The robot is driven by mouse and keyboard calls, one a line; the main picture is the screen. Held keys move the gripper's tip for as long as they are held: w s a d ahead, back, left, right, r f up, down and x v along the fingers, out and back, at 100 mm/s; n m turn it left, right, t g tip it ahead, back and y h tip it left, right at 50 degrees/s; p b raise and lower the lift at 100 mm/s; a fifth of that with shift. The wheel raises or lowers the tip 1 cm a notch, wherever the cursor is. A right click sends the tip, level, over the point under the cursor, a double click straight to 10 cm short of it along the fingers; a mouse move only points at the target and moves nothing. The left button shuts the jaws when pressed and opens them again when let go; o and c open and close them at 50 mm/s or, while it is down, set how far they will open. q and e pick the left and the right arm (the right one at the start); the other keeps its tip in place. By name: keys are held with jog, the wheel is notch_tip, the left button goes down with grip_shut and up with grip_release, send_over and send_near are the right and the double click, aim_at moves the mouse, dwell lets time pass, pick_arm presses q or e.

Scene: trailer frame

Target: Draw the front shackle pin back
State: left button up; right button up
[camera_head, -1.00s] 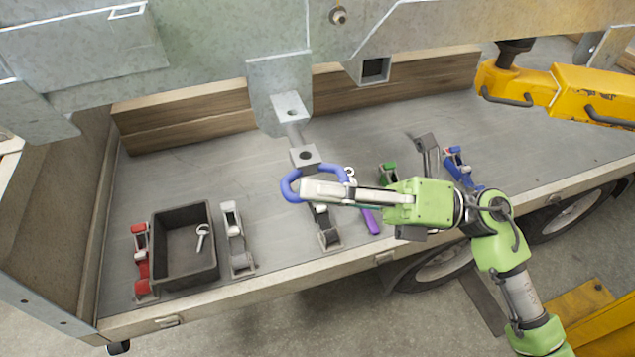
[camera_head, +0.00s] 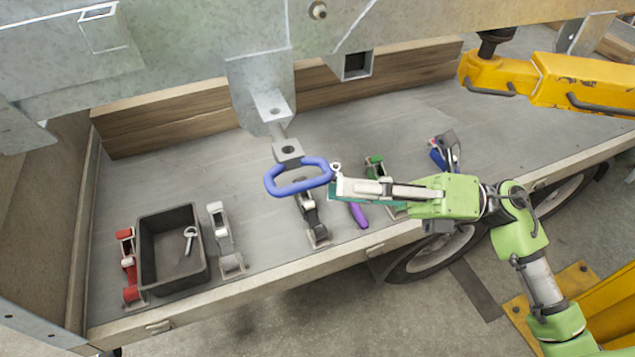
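The blue shackle (camera_head: 300,187) hangs at the lower end of the grey bracket (camera_head: 288,150) below the trailer frame. A small pale ring (camera_head: 336,167), which looks like the eye of the shackle pin, shows at the shackle's right end. The pin's shaft cannot be made out. My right gripper (camera_head: 336,189) comes in from the right, with its fingertips just right of the shackle and just below the ring. The fingers are seen edge-on, so their gap and any hold on the pin cannot be told. My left gripper is not in view.
A black tray (camera_head: 145,255) with a small pin (camera_head: 190,238) stands on the grey deck at left. Red (camera_head: 128,265), grey and other coloured clamp-like pieces lie along the deck's front. A yellow machine part (camera_head: 555,82) is at upper right. The back deck is largely clear.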

jog(key=v, duration=0.5)
jog(key=shift+d, duration=0.2)
